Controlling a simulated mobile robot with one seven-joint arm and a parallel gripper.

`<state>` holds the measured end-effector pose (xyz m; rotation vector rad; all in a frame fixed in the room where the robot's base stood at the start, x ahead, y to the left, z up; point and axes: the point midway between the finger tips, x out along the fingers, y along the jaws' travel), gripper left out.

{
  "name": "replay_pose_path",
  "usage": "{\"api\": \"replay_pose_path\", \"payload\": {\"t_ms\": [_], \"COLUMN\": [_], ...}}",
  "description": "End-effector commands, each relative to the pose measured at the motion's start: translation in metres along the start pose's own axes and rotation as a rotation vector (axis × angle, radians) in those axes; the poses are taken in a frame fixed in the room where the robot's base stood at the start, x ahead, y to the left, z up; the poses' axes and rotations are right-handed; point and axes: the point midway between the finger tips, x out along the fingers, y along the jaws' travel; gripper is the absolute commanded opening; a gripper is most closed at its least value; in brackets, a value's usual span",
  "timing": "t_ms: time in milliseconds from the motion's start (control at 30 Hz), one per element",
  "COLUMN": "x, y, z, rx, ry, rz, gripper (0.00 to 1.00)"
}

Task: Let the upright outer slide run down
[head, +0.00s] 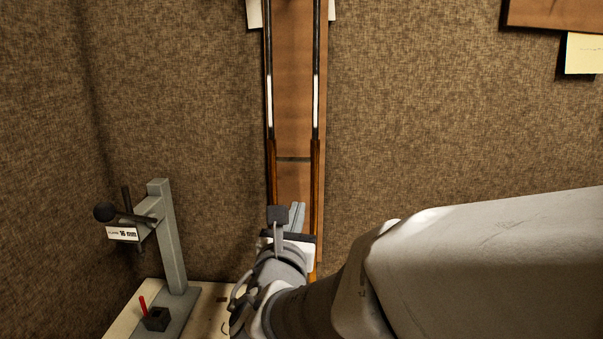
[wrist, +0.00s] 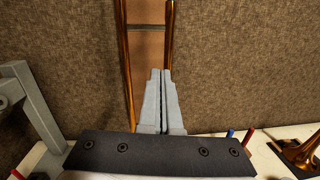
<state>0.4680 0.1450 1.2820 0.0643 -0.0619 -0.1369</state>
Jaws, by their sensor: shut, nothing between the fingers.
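The upright outer slide (head: 315,180) is a pair of brass tubes in front of a wooden board (head: 293,75). A thin cross brace (head: 292,159) lies between the tubes. Dark inner tubes (head: 316,50) with pale lower stretches rise from the tops of the brass tubes. My gripper (head: 299,207) is at the lower part of the slide, below the brace, and hides the slide's bottom in the head view. In the wrist view the gripper's fingers (wrist: 162,74) are together and empty; the brass tubes (wrist: 125,65) and the brace (wrist: 146,29) show beyond them.
A grey stand (head: 170,235) with a black knob and a "16 mm" label stands at the left on the pale bench (head: 210,307). A small black block (head: 156,319) with a red stick is at its foot. A brass flared piece (wrist: 302,152) lies at the right in the wrist view.

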Motion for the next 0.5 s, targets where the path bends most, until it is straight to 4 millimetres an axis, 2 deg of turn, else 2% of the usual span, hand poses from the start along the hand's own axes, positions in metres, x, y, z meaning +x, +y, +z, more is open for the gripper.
{"api": "replay_pose_path", "payload": {"t_ms": [100, 267, 367, 500], "x": [-0.007, -0.006, 0.003, 0.026], "y": [0.019, 0.028, 0.028, 0.03], "z": [-0.013, -0.018, -0.017, -0.017], "rx": [-0.047, -0.065, -0.064, -0.063], "ry": [0.011, 0.014, 0.014, 0.015], "rz": [0.076, 0.107, 0.106, 0.104], "gripper": [0.0, 0.0, 0.0, 0.0]}}
